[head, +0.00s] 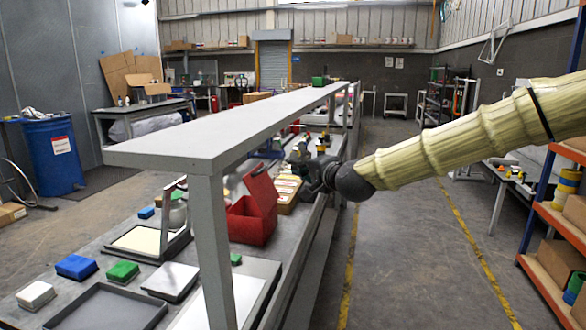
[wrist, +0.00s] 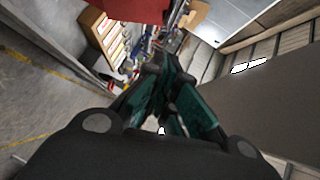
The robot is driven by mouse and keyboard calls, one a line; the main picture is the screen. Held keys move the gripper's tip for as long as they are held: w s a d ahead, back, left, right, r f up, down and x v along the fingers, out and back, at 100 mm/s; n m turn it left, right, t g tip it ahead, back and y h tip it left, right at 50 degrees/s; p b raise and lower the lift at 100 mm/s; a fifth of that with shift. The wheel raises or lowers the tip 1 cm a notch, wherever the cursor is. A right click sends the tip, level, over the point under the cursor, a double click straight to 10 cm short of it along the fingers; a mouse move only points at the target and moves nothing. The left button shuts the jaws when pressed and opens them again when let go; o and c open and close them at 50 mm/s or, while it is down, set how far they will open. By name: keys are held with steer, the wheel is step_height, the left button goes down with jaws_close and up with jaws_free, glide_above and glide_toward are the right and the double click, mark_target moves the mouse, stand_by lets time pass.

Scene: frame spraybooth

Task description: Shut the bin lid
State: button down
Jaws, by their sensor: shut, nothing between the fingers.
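A red bin (head: 246,226) stands on the grey bench under the long shelf. Its red lid (head: 262,190) is open, raised up at the bin's right and back side. My gripper (head: 300,160) is just right of and a little beyond the raised lid in the head view, above the bench's right edge. In the wrist view my gripper (wrist: 158,75) has its dark green fingers together with nothing between them. Red surface (wrist: 112,7) shows at the top edge there, cut off by the frame; I cannot tell if it is lid or bin. I see no clear contact.
A long grey shelf (head: 230,125) on posts runs above the bench, left of my gripper. A wooden tray (head: 286,192) lies beyond the bin, also in the wrist view (wrist: 104,38). Blue (head: 76,267) and green (head: 122,272) blocks lie nearer. The floor aisle (head: 400,250) is clear.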

steer(key=w+a+f+p, duration=0.1)
steer(key=w+a+f, duration=0.1)
steer(key=w+a, duration=0.5)
steer(key=shift+w+f+p, duration=0.4)
steer(key=shift+w, duration=0.65)
steer(key=shift+a+r, duration=0.1)
steer(key=shift+a, duration=0.05)
